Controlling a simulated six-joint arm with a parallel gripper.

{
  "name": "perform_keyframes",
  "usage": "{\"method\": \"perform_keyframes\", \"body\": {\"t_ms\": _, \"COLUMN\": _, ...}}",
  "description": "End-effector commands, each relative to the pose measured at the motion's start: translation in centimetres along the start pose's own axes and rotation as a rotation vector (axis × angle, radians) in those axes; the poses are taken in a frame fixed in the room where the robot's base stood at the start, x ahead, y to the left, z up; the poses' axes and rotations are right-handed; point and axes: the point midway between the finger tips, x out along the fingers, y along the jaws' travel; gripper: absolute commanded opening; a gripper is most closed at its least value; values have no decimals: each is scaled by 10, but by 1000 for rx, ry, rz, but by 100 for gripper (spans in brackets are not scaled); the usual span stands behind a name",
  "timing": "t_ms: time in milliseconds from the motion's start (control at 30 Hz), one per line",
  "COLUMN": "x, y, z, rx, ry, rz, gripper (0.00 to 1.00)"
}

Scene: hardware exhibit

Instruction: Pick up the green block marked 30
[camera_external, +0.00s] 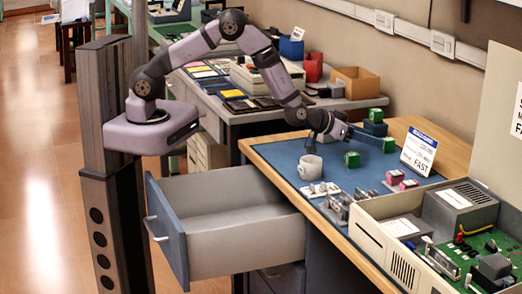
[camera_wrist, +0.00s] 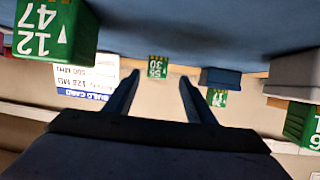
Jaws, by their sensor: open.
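In the wrist view, which looks upside down, a small green block (camera_wrist: 157,66) with white digits that seem to include 30 lies ahead between my fingertips, apart from them. My gripper (camera_wrist: 159,77) is open and empty. Other green blocks show there: one marked 12 and 47 (camera_wrist: 45,28), one at centre right (camera_wrist: 218,98), and one cut off at the right edge (camera_wrist: 304,124). In the external view my gripper (camera_external: 340,130) is over the blue mat, near green blocks (camera_external: 352,159), (camera_external: 389,145) and (camera_external: 376,115). Their digits are too small to read there.
A white mug (camera_external: 310,168) stands below my gripper. A blue stand (camera_external: 373,129), a printed card (camera_external: 418,152) and pink blocks (camera_external: 394,177) are close by. An opened computer case (camera_external: 405,270) fills the front right. A drawer (camera_external: 240,240) is open.

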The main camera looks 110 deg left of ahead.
Motion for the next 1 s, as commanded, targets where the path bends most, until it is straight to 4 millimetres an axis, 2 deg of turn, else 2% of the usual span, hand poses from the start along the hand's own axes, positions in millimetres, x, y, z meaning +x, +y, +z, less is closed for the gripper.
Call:
{"method": "perform_keyframes", "body": {"t_ms": 200, "x": 14, "y": 0, "z": -1, "rx": 1, "ry": -1, "rz": 0, "gripper": 50}}
{"method": "perform_keyframes", "body": {"t_ms": 567, "x": 24, "y": 2, "z": -2, "rx": 1, "ry": -2, "rz": 1, "gripper": 50}}
{"method": "perform_keyframes", "body": {"t_ms": 1000, "x": 64, "y": 5, "z": -6, "rx": 1, "ry": -2, "rz": 1, "gripper": 50}}
